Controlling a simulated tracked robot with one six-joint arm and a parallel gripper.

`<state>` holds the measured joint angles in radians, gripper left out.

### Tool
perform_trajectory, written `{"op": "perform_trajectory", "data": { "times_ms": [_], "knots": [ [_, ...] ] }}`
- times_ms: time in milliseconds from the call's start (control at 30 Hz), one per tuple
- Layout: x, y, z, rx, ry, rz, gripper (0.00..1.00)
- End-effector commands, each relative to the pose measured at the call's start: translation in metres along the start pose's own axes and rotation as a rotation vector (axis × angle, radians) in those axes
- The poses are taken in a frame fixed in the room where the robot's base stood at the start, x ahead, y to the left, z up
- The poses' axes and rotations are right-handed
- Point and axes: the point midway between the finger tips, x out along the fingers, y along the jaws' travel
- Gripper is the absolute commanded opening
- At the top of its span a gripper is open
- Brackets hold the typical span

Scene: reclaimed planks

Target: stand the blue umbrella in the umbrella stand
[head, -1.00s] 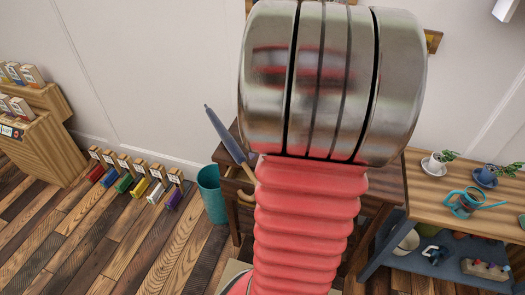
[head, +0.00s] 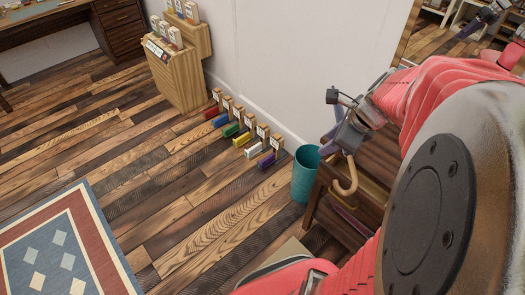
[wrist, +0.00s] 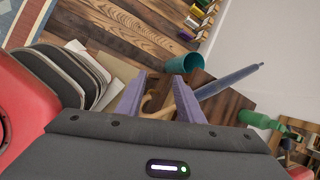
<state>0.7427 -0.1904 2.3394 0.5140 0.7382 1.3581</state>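The blue umbrella (wrist: 228,82) shows in the wrist view, its shaft slanting up to the right and its tan hooked handle (wrist: 152,104) near my fingers. In the head view the handle (head: 347,181) hangs in front of the wooden table, just below my gripper (head: 338,142); most of the umbrella is hidden behind the gripper there. In the wrist view the two purple fingers of my gripper (wrist: 160,88) are apart, with the handle close by them. The teal umbrella stand (head: 305,174) is upright on the floor left of the table, and it also shows in the wrist view (wrist: 184,63).
A dark wooden table (head: 345,215) stands right of the stand. A row of several coloured boxes (head: 243,137) lies along the wall. A wooden display unit (head: 178,75) is farther back. A patterned rug (head: 68,245) lies lower left; the plank floor between is open.

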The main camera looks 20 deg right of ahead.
Motion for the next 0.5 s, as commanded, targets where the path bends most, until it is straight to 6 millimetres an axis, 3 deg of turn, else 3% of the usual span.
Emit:
{"op": "perform_trajectory", "data": {
  "times_ms": [33, 200, 500],
  "knots": [
    [-0.005, 0.011, 0.015, -0.129, -0.001, 0.004, 0.34],
    [-0.020, 0.046, 0.051, -0.576, 0.004, 0.021, 0.34],
    [-0.049, 0.107, 0.093, -1.353, 0.011, 0.027, 0.34]
  ]
}}
